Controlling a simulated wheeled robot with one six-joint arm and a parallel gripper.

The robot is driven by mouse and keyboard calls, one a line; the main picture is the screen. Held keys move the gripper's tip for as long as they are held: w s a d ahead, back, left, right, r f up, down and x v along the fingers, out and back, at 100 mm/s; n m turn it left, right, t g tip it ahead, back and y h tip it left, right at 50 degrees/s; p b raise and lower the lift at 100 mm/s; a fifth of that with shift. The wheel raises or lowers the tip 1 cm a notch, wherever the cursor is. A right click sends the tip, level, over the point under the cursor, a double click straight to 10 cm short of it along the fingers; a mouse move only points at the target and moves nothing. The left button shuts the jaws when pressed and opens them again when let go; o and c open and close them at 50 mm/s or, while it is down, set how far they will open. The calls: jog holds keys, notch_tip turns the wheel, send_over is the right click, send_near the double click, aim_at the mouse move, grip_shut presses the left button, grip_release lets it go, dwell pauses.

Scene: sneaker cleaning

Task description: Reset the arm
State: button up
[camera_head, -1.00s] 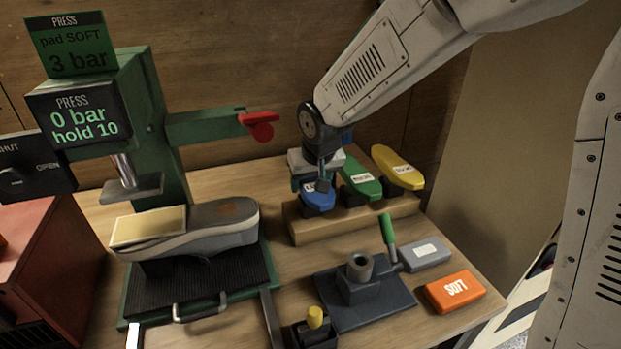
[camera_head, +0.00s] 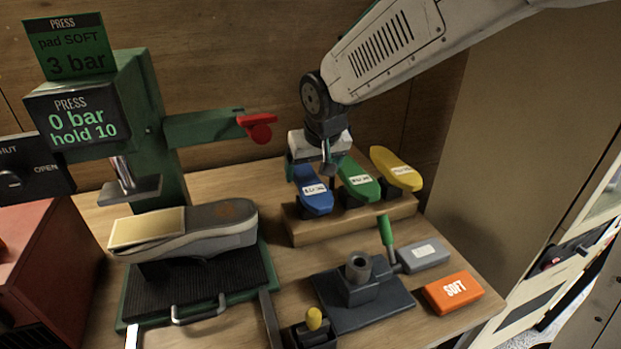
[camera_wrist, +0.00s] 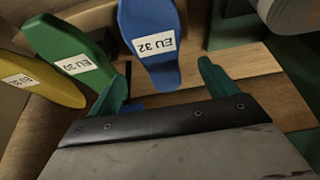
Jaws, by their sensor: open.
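My gripper (camera_wrist: 165,88) is open and empty, with its two green fingers apart in the wrist view. In the head view my gripper (camera_head: 316,178) hangs above the back of the wooden rack, behind and above the blue shoe last. The blue last (camera_head: 314,196) stands on the rack (camera_head: 345,228) at the left, and it also shows in the wrist view (camera_wrist: 150,20) just beyond the fingers, with label EU 32. Beside it are a green last (camera_head: 362,186) and a yellow last (camera_head: 396,168). The arm reaches in from the upper right.
A dark fixture (camera_head: 360,295), a grey block (camera_head: 422,256) and an orange SOFT block (camera_head: 454,290) occupy the front right.

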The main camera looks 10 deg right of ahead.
jog(key=shift+v, duration=0.75)
jog(key=shift+n+g+h, duration=0.3)
jog(key=shift+g+h, duration=0.1)
jog(key=shift+g, duration=0.5)
jog(key=s, duration=0.1)
jog(key=s+d+f, duration=0.1)
jog(key=s, duration=0.1)
jog(key=s+d, duration=0.1)
jog(key=shift+s+f, duration=0.25)
jog(key=shift+f, duration=0.15)
jog(key=s+d+r+m, duration=0.1)
jog(key=s+d+r, duration=0.1)
jog(key=s+d, duration=0.3)
jog(key=s+d+r+m, duration=0.1)
jog(key=s+d, duration=0.4)
jog(key=s, duration=0.6)
jog(key=s+d+r+m+g, duration=0.1)
jog(key=s+d+r, duration=0.2)
jog(key=s+d, duration=0.2)
jog(key=s, duration=0.3)
jog(key=shift+s+d+r, duration=0.2)
jog(key=shift+s+d, duration=0.05)
jog(key=shift+s, duration=0.15)
